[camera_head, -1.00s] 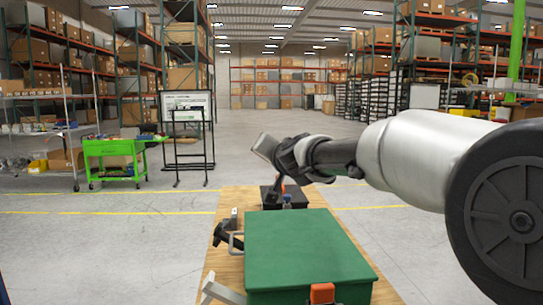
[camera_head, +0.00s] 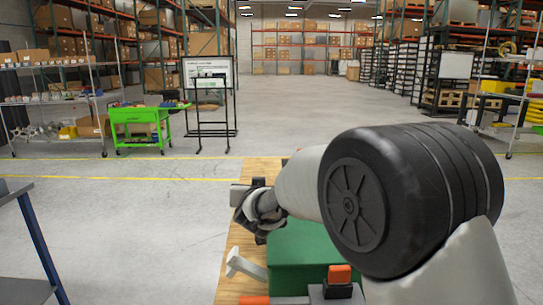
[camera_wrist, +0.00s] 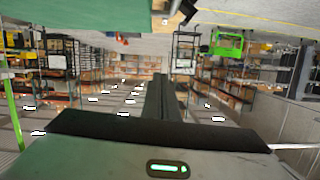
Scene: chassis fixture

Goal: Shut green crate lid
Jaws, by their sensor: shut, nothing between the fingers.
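The green crate (camera_head: 300,278) stands on the wooden table, partly hidden behind my arm. Its green lid (camera_head: 298,240) looks flat across the top, but my arm covers much of it, so I cannot tell whether it is fully seated. A green surface (camera_wrist: 70,18) fills the upper left of the wrist view. My gripper (camera_head: 240,195) is at the crate's far left, apart from the lid as far as I can see. It is shut and empty; its dark fingers also show in the wrist view (camera_wrist: 162,90).
The wooden table (camera_head: 234,245) has a light grey bracket (camera_head: 245,263) left of the crate. An orange-topped dark part (camera_head: 339,276) is at the near side. A green cart (camera_head: 140,125) stands on the floor at far left. Open floor lies beyond the table.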

